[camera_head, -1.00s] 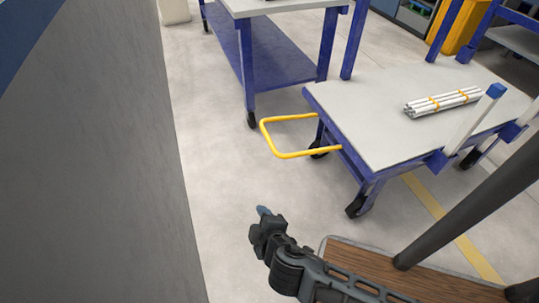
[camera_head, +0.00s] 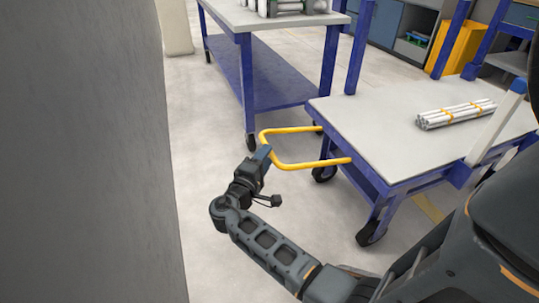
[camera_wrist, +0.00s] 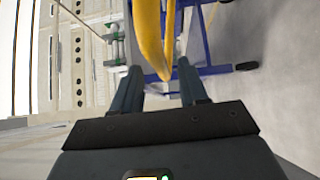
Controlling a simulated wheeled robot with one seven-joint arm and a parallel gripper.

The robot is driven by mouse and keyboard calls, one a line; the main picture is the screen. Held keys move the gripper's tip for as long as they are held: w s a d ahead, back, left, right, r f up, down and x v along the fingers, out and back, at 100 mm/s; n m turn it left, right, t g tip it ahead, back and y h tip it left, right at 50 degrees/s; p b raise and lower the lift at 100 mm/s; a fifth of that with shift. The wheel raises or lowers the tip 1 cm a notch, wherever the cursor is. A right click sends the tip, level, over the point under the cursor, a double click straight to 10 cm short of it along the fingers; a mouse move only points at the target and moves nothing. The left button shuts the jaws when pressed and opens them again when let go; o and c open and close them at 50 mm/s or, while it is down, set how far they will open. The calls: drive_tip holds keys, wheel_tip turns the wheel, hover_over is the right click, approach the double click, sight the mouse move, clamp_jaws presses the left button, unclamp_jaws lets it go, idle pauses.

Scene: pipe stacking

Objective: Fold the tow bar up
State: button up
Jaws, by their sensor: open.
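The yellow tow bar (camera_head: 300,166) is a U-shaped loop that sticks out roughly level from the near end of the blue cart (camera_head: 375,185). My gripper (camera_head: 263,153) is at the outer left end of the loop, close to its near corner. In the wrist view the tow bar (camera_wrist: 150,40) runs down between the two fingers of my gripper (camera_wrist: 158,75), which are open. I cannot tell whether either finger touches the bar.
A bundle of white pipes (camera_head: 455,114) lies on the cart's grey top. A second blue table (camera_head: 270,75) stands behind the tow bar. A grey wall (camera_head: 80,150) fills the left side.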

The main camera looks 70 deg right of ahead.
drive_tip(key=shift+s+d+b, duration=0.15)
drive_tip(key=shift+d+b, duration=0.15)
drive_tip(key=shift+d, duration=1.4)
clamp_jaws()
